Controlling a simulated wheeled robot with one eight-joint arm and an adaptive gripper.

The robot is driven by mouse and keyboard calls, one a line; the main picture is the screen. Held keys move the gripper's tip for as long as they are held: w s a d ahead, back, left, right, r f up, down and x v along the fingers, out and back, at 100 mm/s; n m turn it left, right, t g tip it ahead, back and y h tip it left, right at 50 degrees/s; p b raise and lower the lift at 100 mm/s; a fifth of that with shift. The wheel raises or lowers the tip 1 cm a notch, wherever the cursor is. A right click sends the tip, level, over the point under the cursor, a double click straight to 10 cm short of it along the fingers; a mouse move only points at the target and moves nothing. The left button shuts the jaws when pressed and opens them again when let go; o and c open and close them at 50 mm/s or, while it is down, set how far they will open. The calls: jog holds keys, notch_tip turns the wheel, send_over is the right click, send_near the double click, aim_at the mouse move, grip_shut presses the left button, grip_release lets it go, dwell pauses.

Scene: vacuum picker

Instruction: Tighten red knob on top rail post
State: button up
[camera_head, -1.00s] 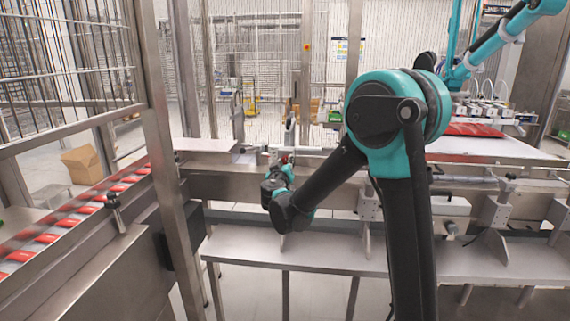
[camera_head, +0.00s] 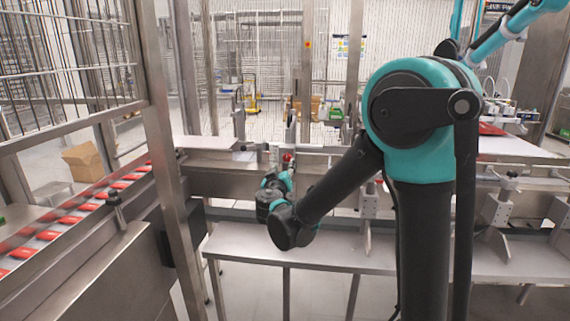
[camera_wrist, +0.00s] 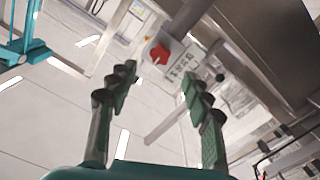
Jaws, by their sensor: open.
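A small red knob (camera_wrist: 159,53) shows in the wrist view, on a pale mount beside a grey metal bar. It lies beyond my fingertips, near the middle of the gap between them, and nothing touches it. In the head view a small red knob (camera_head: 287,158) tops a short post at the rail (camera_head: 225,158), just above my wrist. My gripper (camera_wrist: 159,84) is open and empty, its two green and dark fingers spread apart. In the head view my wrist and forearm hide most of the gripper.
A grey bench shelf (camera_head: 345,258) runs below the rail. A steel upright (camera_head: 170,190) stands left of my wrist. A conveyor with red packs (camera_head: 75,217) lies at the left. Further clamp posts (camera_head: 497,200) line the rail to the right.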

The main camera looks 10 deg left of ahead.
jog(key=s, duration=0.4)
jog(key=shift+s, duration=0.4)
jog(key=s+d+f+m+g+h, duration=0.2)
jog(key=s+d+f+g, duration=0.3)
jog(key=d, duration=0.7)
jog(key=s+d+f+m+g+h, duration=0.15)
jog(key=d+f, duration=0.45)
jog(key=d, duration=0.6)
jog(key=s+d+f+g+y, duration=0.2)
jog(key=s+f, duration=0.4)
jog(key=s, duration=0.3)
jog(key=s+d+f+m+g+y, duration=0.1)
jog(key=s+d+f+g+y, duration=0.1)
jog(key=s+f+g, duration=0.3)
jog(key=s+d+f, duration=0.1)
jog(key=s, duration=0.3)
jog(key=shift+s, duration=0.2)
jog(key=shift+d, duration=0.1)
